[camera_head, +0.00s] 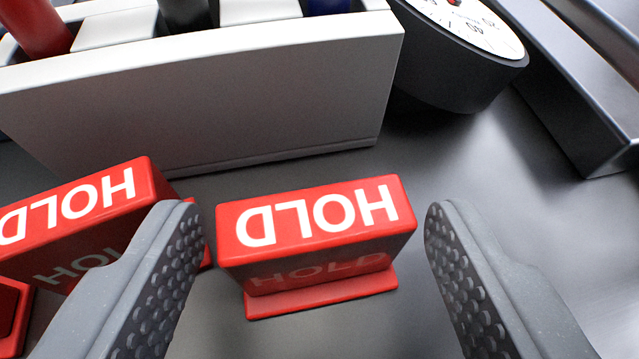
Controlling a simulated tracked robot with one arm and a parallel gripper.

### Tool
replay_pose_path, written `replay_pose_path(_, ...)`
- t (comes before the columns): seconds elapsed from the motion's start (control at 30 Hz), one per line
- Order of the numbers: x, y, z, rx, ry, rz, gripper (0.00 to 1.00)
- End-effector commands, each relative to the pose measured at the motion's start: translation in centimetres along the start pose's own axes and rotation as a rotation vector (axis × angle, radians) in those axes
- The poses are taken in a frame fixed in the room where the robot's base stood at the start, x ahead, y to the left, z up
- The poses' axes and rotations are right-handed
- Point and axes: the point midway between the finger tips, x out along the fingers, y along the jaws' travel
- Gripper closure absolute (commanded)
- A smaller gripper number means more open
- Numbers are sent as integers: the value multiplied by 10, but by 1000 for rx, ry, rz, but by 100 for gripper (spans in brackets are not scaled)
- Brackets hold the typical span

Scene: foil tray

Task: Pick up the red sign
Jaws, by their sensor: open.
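A red sign (322,279) with white "HOLD" lettering, upside down in the picture, stands on its red base on the dark grey surface. It is between the two fingers of my gripper (318,262), which is open. The left finger is close to its left side and the right finger has a small gap to its right side; neither is clearly touching it. A second red "HOLD" sign (148,188) stands at the left, partly hidden behind my left finger.
A white holder (200,105) with red, black and blue items stands behind the signs. A round black dial (440,70) with a white face is at the top right. A grey metal tray edge (580,110) is at the right. The surface at right centre is clear. Another red piece (12,310) shows at lower left.

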Motion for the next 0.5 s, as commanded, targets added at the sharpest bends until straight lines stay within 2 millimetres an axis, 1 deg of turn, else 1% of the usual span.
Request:
replay_pose_path(0.07, 6, 0, -1, 2, 1, 0, 40)
replay_pose_path(0.27, 5, 0, -1, 2, 1, -1, 40)
replay_pose_path(0.3, 5, 0, -1, 2, 1, -1, 51)
replay_pose_path(0.37, 5, 0, -1, 2, 0, -1, 68)
replay_pose_path(0.4, 5, 0, -1, 2, 0, -1, 74)
replay_pose_path(0.5, 5, 0, -1, 2, 0, -2, 74)
